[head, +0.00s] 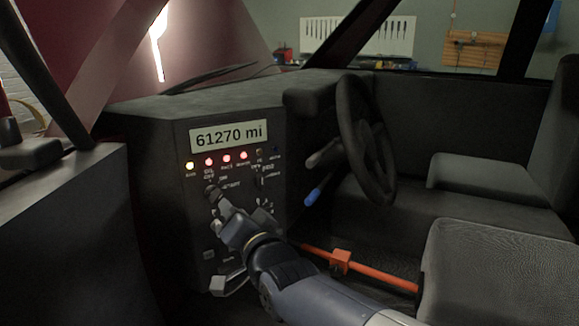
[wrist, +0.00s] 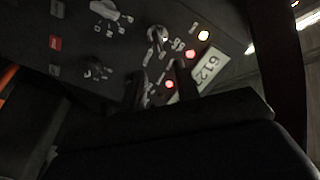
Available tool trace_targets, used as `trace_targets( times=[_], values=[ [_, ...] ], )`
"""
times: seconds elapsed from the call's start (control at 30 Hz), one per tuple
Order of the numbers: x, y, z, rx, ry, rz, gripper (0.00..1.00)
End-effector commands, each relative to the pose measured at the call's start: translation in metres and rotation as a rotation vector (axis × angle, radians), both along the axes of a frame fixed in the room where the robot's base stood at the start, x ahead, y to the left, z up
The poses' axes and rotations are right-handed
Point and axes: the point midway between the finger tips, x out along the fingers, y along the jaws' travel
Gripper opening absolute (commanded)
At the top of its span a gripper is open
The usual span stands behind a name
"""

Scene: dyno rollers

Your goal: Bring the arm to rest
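My arm reaches in from the bottom right of the head view. My gripper (head: 219,204) is close in front of the dark dashboard panel (head: 187,225), by its knobs and switches. In the wrist view my gripper (wrist: 160,76) shows as two dark fingers with a gap between them; part of the panel shows through the gap and no object is seen there. A metallic switch or knob (wrist: 157,34) lies just beyond the fingertips. Whether the fingers touch the panel I cannot tell. The gripper hides part of the panel's lower controls in the head view.
The display (head: 230,134) reads 61270 mi, above one yellow and several red lights. A steering wheel (head: 366,138), a blue-tipped lever (head: 313,197) and an orange bar (head: 377,274) are to the right. A seat (head: 495,262) is at lower right. A door panel (head: 65,220) is left.

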Motion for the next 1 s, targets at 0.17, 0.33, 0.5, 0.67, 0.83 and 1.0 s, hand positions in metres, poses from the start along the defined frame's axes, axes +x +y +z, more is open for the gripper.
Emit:
trace_targets(
  times=[0.17, 0.33, 0.5, 0.67, 0.83, 1.0],
  values=[
    [0.026, 0.016, -0.002, 0.0, 0.001, -0.001, 0.31],
    [0.048, 0.031, -0.002, 0.0, 0.001, -0.001, 0.31],
    [0.064, 0.04, -0.001, 0.0, 0.0, 0.0, 0.31],
    [0.07, 0.045, 0.0, -0.001, -0.001, 0.0, 0.31],
    [0.069, 0.044, 0.0, -0.01, -0.006, 0.0, 0.31],
    [0.069, 0.044, 0.0, -0.01, -0.006, 0.0, 0.31]
  ],
)
